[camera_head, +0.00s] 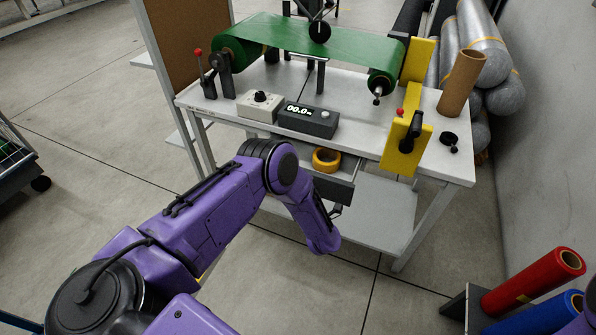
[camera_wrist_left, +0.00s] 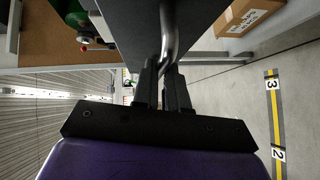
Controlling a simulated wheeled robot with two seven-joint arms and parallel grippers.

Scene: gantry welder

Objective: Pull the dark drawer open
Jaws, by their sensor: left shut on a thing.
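The dark drawer (camera_head: 334,189) sits under the top of the grey workbench and stands partly out, with a yellow tape roll (camera_head: 326,160) showing inside it. Its dark front panel (camera_wrist_left: 125,25) fills the upper middle of the left wrist view. A curved metal handle (camera_wrist_left: 168,30) stands off that panel. My left gripper (camera_wrist_left: 163,72) is shut on the handle. In the head view, my left arm's purple forearm hides most of that gripper, and only a bit of the handle (camera_head: 336,211) shows. My right gripper is in neither view.
The workbench (camera_head: 350,85) carries a green belt roller, two control boxes, yellow brackets and a brown cardboard tube (camera_head: 461,82). A lower shelf (camera_head: 385,215) lies beneath the drawer. Red and blue rolls (camera_head: 535,282) lie at the lower right. The floor before the bench is clear.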

